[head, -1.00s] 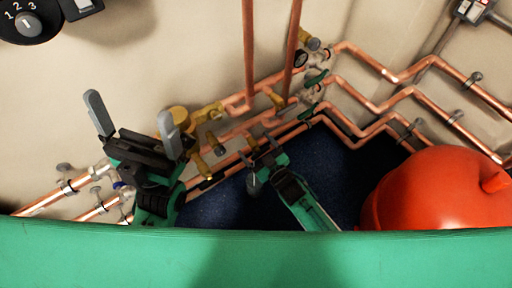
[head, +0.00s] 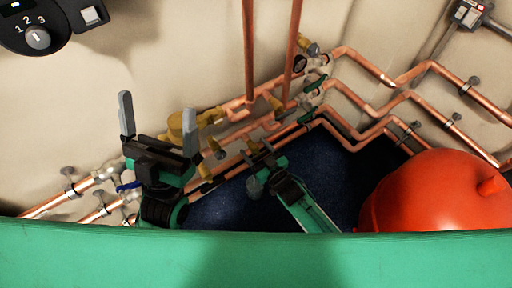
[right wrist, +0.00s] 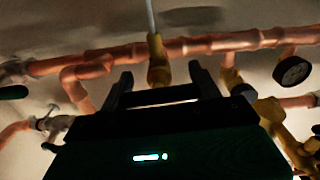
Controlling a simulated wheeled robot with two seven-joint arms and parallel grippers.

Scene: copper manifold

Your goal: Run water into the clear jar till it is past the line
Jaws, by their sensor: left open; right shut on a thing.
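My right gripper (head: 262,154) reaches up to the brass fittings on the lower pipes. A small, greyish, glassy shape (head: 253,186) at its fingers looks like the clear jar; its line and any water cannot be made out. In the right wrist view, the two fingers (right wrist: 163,88) stand apart with a brass fitting (right wrist: 157,62) showing between them. The jar's outline is not clear there. My left gripper (head: 158,132) is open and empty, fingers pointing up, in front of the left end of the pipework.
Copper pipes (head: 375,105) run along the wall, with several brass and green-handled valves. A blue-handled valve (head: 128,186) is beside my left gripper. A red tank (head: 435,195) stands at the right. A dark control box (head: 38,38) numbered 1, 2, 3 is at upper left.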

